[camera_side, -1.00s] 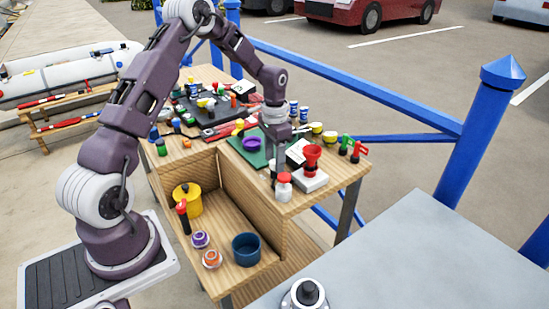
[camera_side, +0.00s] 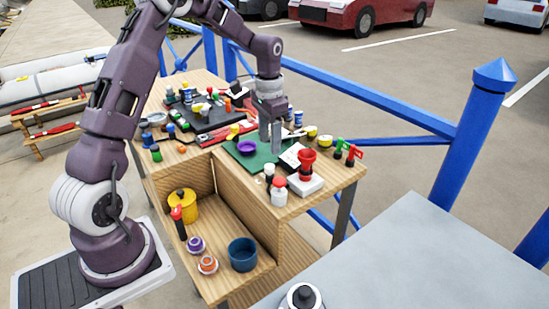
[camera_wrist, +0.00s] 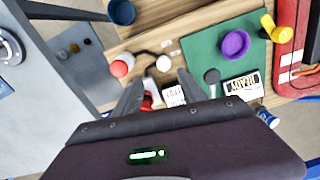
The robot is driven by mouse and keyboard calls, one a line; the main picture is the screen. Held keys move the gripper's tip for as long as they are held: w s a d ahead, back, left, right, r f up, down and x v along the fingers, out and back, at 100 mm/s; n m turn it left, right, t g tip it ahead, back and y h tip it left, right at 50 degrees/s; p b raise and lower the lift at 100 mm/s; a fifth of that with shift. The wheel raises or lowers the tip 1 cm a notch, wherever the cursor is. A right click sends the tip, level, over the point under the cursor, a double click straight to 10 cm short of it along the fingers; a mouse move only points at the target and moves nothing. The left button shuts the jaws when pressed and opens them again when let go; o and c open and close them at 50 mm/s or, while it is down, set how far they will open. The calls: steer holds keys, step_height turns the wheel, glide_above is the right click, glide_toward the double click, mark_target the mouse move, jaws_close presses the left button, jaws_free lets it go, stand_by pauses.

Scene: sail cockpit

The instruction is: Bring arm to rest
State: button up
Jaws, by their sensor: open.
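My gripper (camera_side: 270,150) points down above the table's near right part, over the green mat (camera_side: 236,156). Its two fingers are apart with nothing between them. In the wrist view my gripper (camera_wrist: 160,90) also shows both fingers spread. The arm is mine and bends over the table from the left.
A purple bowl (camera_side: 246,148) lies on the mat. Red and green handled pieces (camera_side: 355,152) stand at the right edge. The lower shelf holds a yellow pot (camera_side: 184,204) and a blue pot (camera_side: 243,255). A blue railing (camera_side: 370,90) runs behind the table.

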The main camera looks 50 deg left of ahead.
steer(key=s+d+r+t+y, duration=0.1)
steer(key=s+d+r, duration=0.4)
steer(key=r, duration=0.2)
steer(key=s+d+r+t, duration=0.1)
steer(key=s+d+r, duration=0.4)
steer(key=r, duration=0.2)
steer(key=s+d+t, duration=0.1)
steer(key=s+d, duration=0.1)
steer(key=s, duration=0.3)
steer(key=s+d+n+t, duration=0.1)
steer(key=s+d, duration=0.2)
steer(key=s, duration=0.3)
steer(key=s+d+r+t+h, duration=0.1)
steer(key=s+d, duration=0.1)
steer(key=s, duration=0.4)
steer(key=shift+s+d+n, duration=0.15)
steer(key=shift+s+n, duration=0.05)
steer(key=shift+n, duration=0.1)
